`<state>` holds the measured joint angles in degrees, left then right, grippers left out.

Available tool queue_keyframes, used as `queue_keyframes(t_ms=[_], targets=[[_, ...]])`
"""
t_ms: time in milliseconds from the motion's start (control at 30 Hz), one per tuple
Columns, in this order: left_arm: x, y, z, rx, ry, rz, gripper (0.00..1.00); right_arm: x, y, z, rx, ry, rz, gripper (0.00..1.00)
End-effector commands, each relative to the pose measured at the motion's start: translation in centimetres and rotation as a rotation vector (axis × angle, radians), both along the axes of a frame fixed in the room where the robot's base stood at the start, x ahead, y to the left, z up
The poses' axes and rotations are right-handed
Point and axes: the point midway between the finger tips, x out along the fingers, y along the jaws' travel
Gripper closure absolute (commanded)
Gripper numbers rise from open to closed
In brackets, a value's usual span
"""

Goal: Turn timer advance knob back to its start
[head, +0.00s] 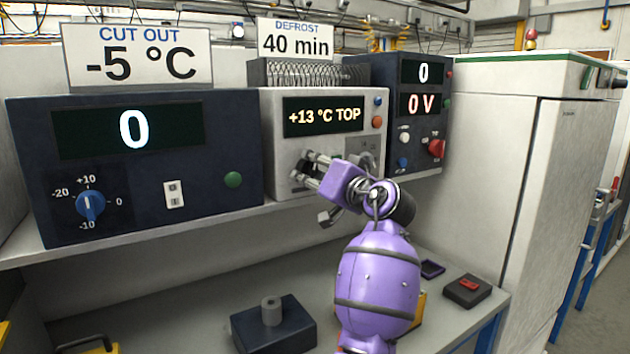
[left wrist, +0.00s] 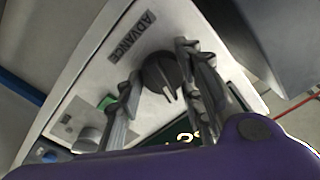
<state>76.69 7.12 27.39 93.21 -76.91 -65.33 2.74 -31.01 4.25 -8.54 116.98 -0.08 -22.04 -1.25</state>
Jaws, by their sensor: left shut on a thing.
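The timer advance knob (left wrist: 160,74) is dark and round, with a pale pointer mark, beside the ADVANCE label (left wrist: 132,36) in the left wrist view. My left gripper (head: 306,171) is at the front of the white timer unit (head: 278,150), whose display reads "+13 °C TOP". The left wrist view shows its fingers on both sides of the knob, shut on it. In the head view the gripper hides the knob. The pointer slants toward the display side of the panel in the wrist view. My right gripper is not in view.
A dark blue unit (head: 220,150) with a blue dial (head: 90,206) stands left. Another dark unit (head: 422,160) with a red knob stands right, close to my wrist. Below, the bench holds a dark block (head: 285,334) and a small box with a red switch (head: 467,291).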

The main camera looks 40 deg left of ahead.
Motion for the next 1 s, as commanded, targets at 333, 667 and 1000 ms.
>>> queue_keyframes(t_ms=[333,667,1000], targets=[[0.3,-0.2,-0.2,-0.095,-0.225,-0.006,0.91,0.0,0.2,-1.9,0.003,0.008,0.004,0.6],[0.2,-0.2,0.2,-0.134,-0.324,-0.007,0.91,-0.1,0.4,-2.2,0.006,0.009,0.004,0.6],[0.2,-0.2,0.4,-0.137,-0.34,-0.008,0.91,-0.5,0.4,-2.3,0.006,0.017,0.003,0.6]])
